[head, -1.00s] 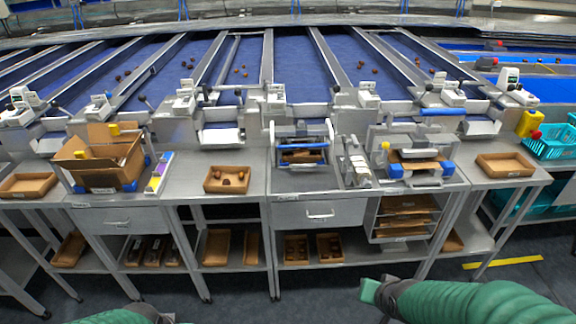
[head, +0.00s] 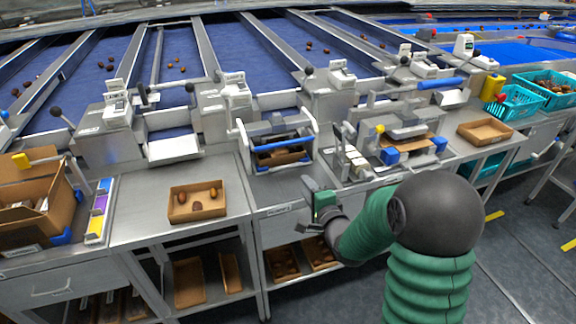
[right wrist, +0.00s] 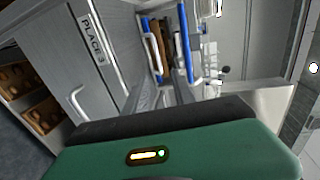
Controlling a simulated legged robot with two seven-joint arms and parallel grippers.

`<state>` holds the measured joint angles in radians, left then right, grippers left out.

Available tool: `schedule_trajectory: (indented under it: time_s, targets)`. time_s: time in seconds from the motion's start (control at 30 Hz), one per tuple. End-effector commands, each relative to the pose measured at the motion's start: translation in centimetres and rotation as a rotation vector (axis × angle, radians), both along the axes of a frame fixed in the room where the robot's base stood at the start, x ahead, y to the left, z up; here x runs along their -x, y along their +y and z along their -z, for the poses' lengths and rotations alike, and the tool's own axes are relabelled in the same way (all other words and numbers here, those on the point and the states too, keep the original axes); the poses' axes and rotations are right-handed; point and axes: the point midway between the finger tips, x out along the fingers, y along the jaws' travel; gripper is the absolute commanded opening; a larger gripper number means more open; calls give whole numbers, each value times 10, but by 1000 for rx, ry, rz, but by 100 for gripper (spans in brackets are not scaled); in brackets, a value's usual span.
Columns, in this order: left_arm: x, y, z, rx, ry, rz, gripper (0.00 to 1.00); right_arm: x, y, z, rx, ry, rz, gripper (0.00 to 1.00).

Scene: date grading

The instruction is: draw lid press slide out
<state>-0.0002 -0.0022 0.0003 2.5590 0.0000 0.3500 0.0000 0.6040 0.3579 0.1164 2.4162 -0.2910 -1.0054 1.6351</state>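A metal press-like frame with a blue crossbar (head: 284,144) and a brown piece inside stands on the middle bench. To its right is a second metal fixture (head: 405,134) with blue blocks and a brown carton piece; I cannot tell for sure which one is the lid press. My right gripper (head: 318,203) is in front of the middle bench edge, apart from both. Its fingers are too unclear to tell if they are open. In the right wrist view, blue bars (right wrist: 156,42) and brown pieces show beyond the green hand. My left gripper is out of view.
A brown tray with dates (head: 197,203) lies on the bench to the left. An empty brown tray (head: 485,132) and teal baskets (head: 514,102) stand at the right.

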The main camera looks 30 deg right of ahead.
Motion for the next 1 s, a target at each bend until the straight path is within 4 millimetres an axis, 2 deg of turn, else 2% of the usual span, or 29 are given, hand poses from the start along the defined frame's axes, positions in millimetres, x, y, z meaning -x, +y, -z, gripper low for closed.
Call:
schedule_trajectory:
  time_s: [0.03, 0.3, 0.5, 0.83, 1.0]
  targets:
    - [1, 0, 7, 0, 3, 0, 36, -14, -1, 8, 0, 1, -4, 31]
    - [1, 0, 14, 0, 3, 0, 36, -80, -18, 20, 2, -1, -2, 31]
    - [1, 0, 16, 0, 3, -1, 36, -111, -26, 27, 1, 1, 0, 31]
    - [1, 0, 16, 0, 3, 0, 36, -117, -28, 27, 1, 2, 0, 31]
    - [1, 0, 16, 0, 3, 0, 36, -117, -28, 27, 1, 2, -1, 11]
